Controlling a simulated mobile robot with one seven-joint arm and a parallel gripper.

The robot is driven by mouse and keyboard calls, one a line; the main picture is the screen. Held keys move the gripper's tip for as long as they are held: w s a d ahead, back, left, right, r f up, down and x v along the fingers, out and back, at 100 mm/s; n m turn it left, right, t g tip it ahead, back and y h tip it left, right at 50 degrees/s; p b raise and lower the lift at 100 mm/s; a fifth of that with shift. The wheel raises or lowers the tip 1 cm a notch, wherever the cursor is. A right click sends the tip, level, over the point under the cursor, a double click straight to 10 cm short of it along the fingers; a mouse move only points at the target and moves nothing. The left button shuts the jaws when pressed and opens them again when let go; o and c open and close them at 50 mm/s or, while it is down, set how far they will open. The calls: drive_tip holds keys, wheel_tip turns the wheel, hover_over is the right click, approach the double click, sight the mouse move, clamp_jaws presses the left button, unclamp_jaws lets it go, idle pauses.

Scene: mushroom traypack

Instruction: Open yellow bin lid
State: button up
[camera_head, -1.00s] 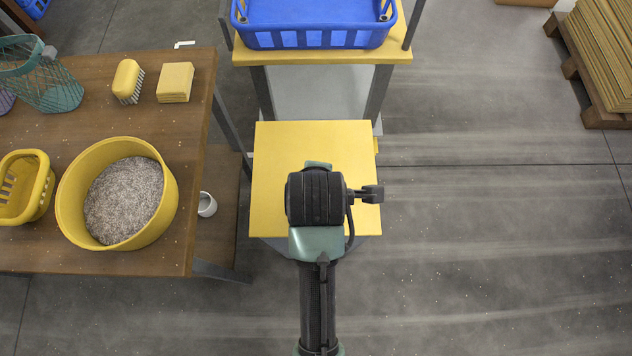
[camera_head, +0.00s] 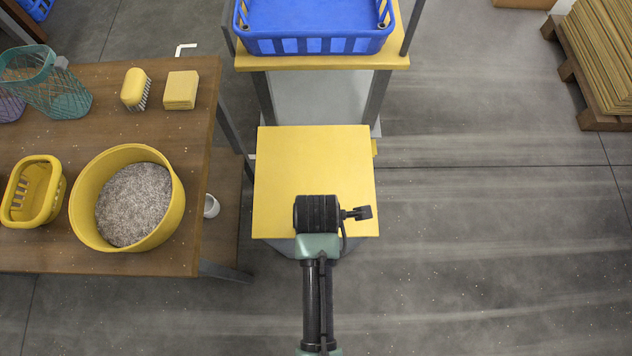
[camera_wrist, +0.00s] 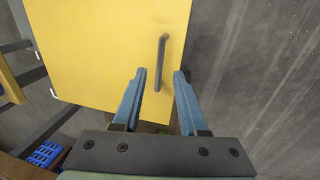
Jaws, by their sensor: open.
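The yellow bin lid (camera_head: 312,165) is a flat square panel in the middle of the head view, and it lies shut. My arm covers its front part there, and my gripper's fingers are hidden. In the wrist view the lid (camera_wrist: 95,50) fills the upper left. A dark grey bar handle (camera_wrist: 162,62) stands on it near its right edge. My gripper (camera_wrist: 160,76) is open, with two blue fingers pointing toward the lid. The lower end of the handle shows between the fingertips, and the fingers look apart from it.
A brown table (camera_head: 150,230) on the left carries a yellow tub (camera_head: 90,235) of grey grit and a yellow basket (camera_head: 45,205). A blue crate (camera_head: 315,45) stands on a yellow shelf behind the bin. A pallet (camera_head: 590,70) is at the far right. The floor right of the bin is clear.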

drive_tip(key=shift+w+f, duration=0.25)
drive_tip(key=shift+f, duration=1)
clamp_jaws()
idle(0.5)
